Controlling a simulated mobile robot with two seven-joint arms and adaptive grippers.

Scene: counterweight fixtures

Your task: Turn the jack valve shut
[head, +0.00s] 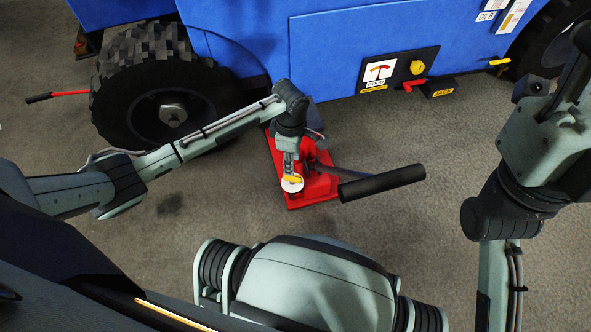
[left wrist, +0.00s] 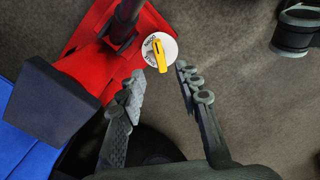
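The red jack (head: 313,187) sits on the floor beside the blue vehicle. Its valve is a white dial (head: 291,187) with a yellow lever (head: 293,179) at the jack's near end. In the left wrist view the yellow lever (left wrist: 160,56) points from the dial's middle toward my gripper, over the white dial (left wrist: 168,46); the dial's lettering is too small to read surely. My left gripper (head: 290,168) is above the valve. The left wrist view shows this gripper (left wrist: 160,76) open, with the lever just beyond and between its fingertips.
The jack's long black handle (head: 382,183) sticks out to the right. The blue vehicle (head: 345,45) and its wheel (head: 155,95) stand behind. A red bar with a black grip (head: 60,95) is at the far left. Grey floor lies clear right of the jack.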

